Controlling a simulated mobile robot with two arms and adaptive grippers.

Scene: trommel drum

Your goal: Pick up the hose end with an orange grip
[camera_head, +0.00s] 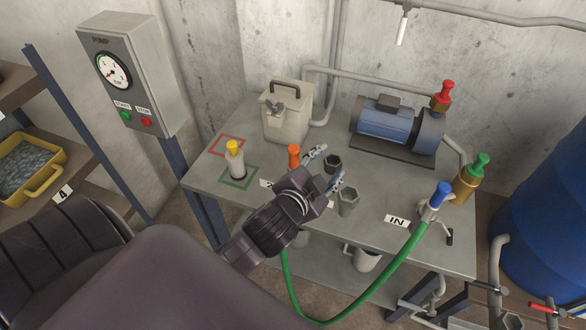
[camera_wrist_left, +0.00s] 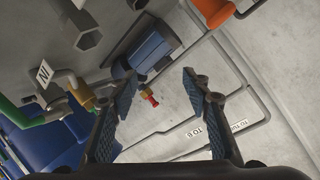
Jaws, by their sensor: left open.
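The orange grip (camera_head: 293,153) stands upright on the grey table, left of my left gripper's fingers; its lower part is hidden behind my gripper. In the left wrist view, an orange piece (camera_wrist_left: 213,10) shows at the top edge, outside the fingers. My left gripper (camera_head: 325,168) is open above the table, just right of the orange grip and apart from it. In the left wrist view its two fingers (camera_wrist_left: 159,79) are spread with nothing held between them. My right gripper is not in view.
A blue-gripped fitting (camera_head: 441,195) with a green hose (camera_head: 393,268) is at the table's right. A yellow-topped bottle (camera_head: 235,160) stands left, by a green square. A beige canister (camera_head: 287,115) and blue pump (camera_head: 387,122) are behind. A grey hex post (camera_head: 348,199) stands right of my gripper.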

